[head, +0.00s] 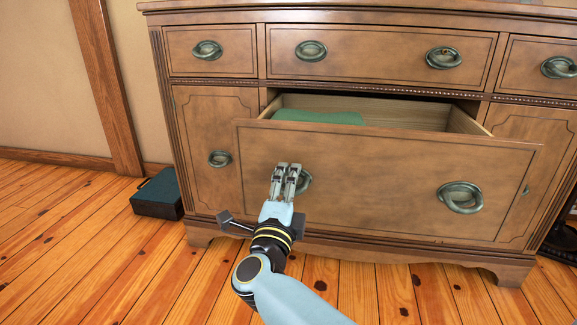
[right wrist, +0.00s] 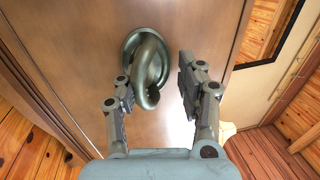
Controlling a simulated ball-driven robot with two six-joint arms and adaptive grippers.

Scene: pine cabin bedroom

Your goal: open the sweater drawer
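The wide sweater drawer (head: 385,185) of the wooden dresser is pulled part way out in the head view. A green folded cloth (head: 318,117) lies inside at its left. The drawer front has a left handle (head: 305,181), partly hidden by my right gripper (head: 286,182), and a right handle (head: 460,197). In the right wrist view my right gripper (right wrist: 156,90) is open, its fingers apart on either side of the looped metal handle (right wrist: 148,70). I cannot tell whether a finger touches it. My left gripper is not in view.
The dresser has shut upper drawers (head: 380,55) and side doors (head: 213,150). A dark green box (head: 158,196) stands on the plank floor (head: 80,250) left of the dresser. The floor in front at the left is clear.

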